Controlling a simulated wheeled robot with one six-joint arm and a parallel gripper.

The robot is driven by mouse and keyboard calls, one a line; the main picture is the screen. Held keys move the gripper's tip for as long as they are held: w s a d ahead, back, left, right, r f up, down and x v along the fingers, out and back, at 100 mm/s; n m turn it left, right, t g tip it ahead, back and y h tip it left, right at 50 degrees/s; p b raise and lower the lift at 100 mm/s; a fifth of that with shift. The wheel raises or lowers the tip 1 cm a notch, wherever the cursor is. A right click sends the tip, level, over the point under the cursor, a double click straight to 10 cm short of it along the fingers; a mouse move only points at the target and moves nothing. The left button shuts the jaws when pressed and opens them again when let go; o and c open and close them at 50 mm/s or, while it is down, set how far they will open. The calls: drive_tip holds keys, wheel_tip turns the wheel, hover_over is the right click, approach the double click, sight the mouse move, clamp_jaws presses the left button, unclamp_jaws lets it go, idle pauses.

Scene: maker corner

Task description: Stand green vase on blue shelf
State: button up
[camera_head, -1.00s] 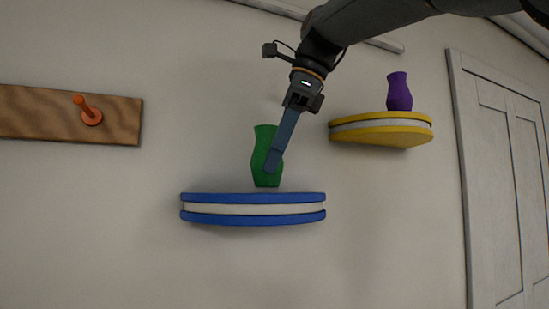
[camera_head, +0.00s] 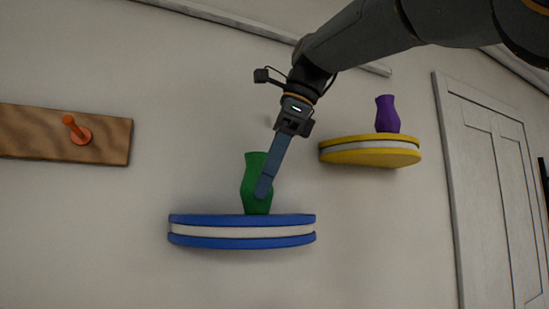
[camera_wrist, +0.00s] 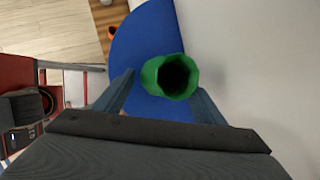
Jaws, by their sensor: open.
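The green vase (camera_head: 251,176) stands upright on the blue shelf (camera_head: 242,231), a round-fronted wall shelf with a white band. In the wrist view the vase's open mouth (camera_wrist: 171,76) shows from above, over the blue top of the shelf (camera_wrist: 148,38). My gripper (camera_head: 264,188) reaches down from the upper right, with a finger in front of the vase in the head view. In the wrist view its two fingers (camera_wrist: 164,98) are spread, one on each side of the vase, with a visible gap at the left finger. The vase's base is close to the shelf top.
A yellow shelf (camera_head: 370,156) with a purple vase (camera_head: 387,114) is on the wall to the right. A wooden board with an orange peg (camera_head: 77,130) is at the left. A panelled door (camera_head: 490,190) is at the far right. The wall sits close behind the blue shelf.

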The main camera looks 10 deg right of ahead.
drive_tip(key=v, duration=1.1)
drive_tip(key=shift+r, duration=0.35)
drive_tip(key=shift+s+d, duration=0.1)
drive_tip(key=shift+d, duration=0.05)
